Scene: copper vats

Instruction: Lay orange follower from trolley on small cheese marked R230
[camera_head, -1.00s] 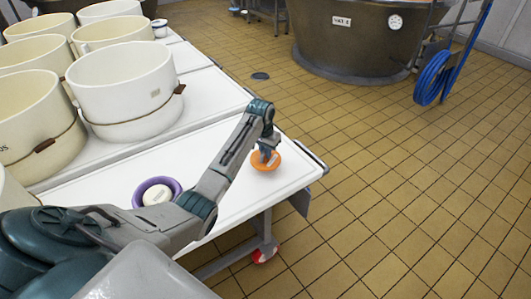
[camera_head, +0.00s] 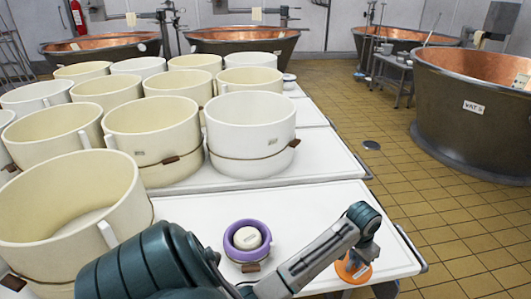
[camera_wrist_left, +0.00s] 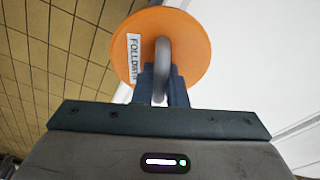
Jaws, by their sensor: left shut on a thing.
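The orange follower (camera_head: 347,272) is a round disc with a grey loop handle and shows large in the left wrist view (camera_wrist_left: 188,50), with a white label reading "FOLLOW…". My left gripper (camera_head: 357,255) is shut on its handle at the near right part of the white table. I cannot tell whether the disc touches the table. A small pale cheese (camera_head: 247,238) sits in a purple ring-shaped mould (camera_head: 231,249) on the table, left of the gripper. The cheese's label is too small to read. My right gripper is not in view.
Large cream and white tubs (camera_head: 250,122) stand in rows on the tables behind and left. Another small white item (camera_head: 289,79) sits at the far table end. Copper vats (camera_head: 462,125) stand beyond. The table (camera_head: 310,210) is clear between mould and gripper.

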